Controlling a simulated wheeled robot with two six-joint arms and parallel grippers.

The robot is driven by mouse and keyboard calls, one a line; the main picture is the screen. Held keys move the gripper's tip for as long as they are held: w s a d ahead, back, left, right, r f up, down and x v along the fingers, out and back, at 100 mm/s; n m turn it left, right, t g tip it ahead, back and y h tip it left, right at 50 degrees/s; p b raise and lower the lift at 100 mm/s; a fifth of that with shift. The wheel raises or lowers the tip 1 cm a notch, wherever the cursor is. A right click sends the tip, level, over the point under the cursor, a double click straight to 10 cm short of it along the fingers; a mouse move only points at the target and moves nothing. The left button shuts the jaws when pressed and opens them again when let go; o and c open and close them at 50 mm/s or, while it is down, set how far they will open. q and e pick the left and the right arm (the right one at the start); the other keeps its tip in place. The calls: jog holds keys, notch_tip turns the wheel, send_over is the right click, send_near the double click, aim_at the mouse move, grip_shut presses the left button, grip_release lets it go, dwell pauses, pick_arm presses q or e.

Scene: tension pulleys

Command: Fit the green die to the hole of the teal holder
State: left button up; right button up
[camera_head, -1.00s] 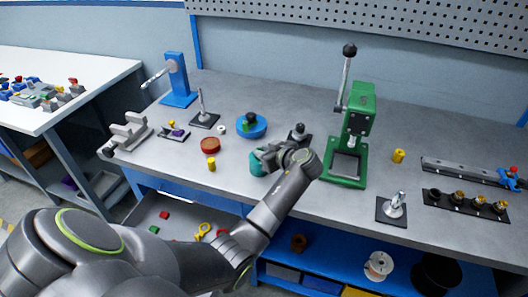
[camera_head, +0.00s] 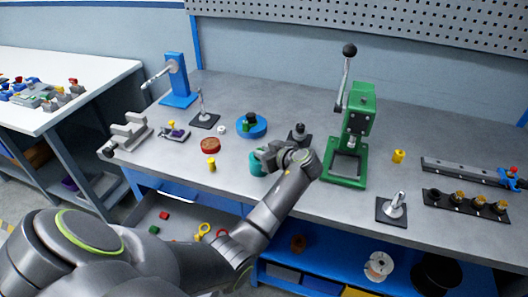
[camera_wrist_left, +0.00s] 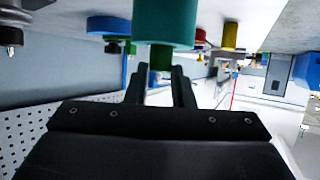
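The teal holder (camera_head: 257,164) stands on the workbench near its front edge, partly covered by my left gripper (camera_head: 264,156). In the left wrist view, which shows the scene upside down, the teal holder (camera_wrist_left: 165,22) is a wide cylinder just beyond the fingertips. The green die (camera_wrist_left: 161,58) is a dark green piece between the fingers of my left gripper (camera_wrist_left: 160,72), which are shut on it. Its far end meets the holder's near face; I cannot tell whether it is in the hole, which is hidden. My right gripper is not in view.
A green press (camera_head: 347,160) stands right of the holder, with a small dark block (camera_head: 299,134) between. An open drawer (camera_head: 150,211) is below the bench's front.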

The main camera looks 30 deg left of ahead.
pick_arm(q)
jog(key=o, duration=0.5)
jog(key=shift+f, duration=0.4)
jog(key=shift+c, duration=0.2)
jog(key=shift+o, duration=0.4)
jog(key=shift+r, duration=0.1)
jog(key=b+v, duration=0.3)
jog(key=v, duration=0.9)
jog(key=shift+d, duration=0.1)
